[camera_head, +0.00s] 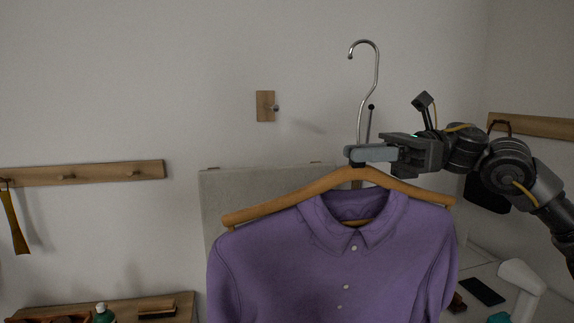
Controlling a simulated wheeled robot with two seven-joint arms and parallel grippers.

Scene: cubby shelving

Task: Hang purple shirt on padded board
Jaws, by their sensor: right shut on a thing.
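A purple shirt (340,262) with a collar and buttons hangs on a wooden hanger (272,205) with a tall metal hook (376,70). My right gripper (358,155) comes in from the right and is shut on the hanger at the base of its hook. The hook's top is free in the air. A grey padded board (228,188) stands behind the shirt against the wall, mostly hidden by it. My left gripper is not in view.
A wooden peg rail (100,172) with a hanging strap (14,225) is on the left wall, and another rail (535,125) is at right. A shelf at lower left holds a green bottle (104,314) and a brush (157,311). A white object (523,285) stands at lower right.

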